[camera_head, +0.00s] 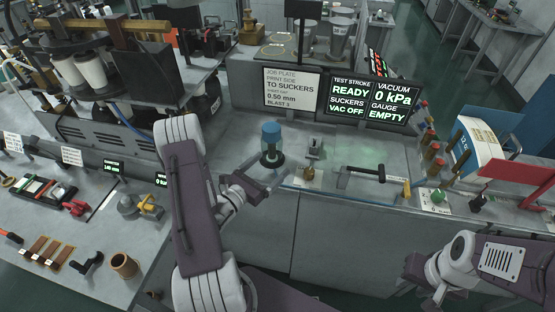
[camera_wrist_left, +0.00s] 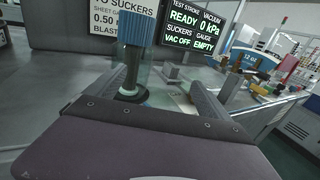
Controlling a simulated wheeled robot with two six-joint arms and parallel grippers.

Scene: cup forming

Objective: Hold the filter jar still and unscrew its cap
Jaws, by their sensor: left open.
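The filter jar (camera_head: 271,146) stands upright on the grey bench, with a blue cap (camera_head: 271,128) on a clear body and a dark lower part. It also shows in the left wrist view (camera_wrist_left: 133,66), where the ribbed blue cap (camera_wrist_left: 137,28) sits on top. I cannot tell if a finger touches the jar. My right arm comes in at the lower right of the head view; its gripper is out of sight.
A small metal fitting (camera_head: 314,148) and a dark-handled tool (camera_head: 366,172) stand right of the jar. A sign plate (camera_head: 291,92) and a display (camera_head: 370,98) rise behind. Knobs and posts (camera_head: 434,160) line the right end. Bare bench lies between.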

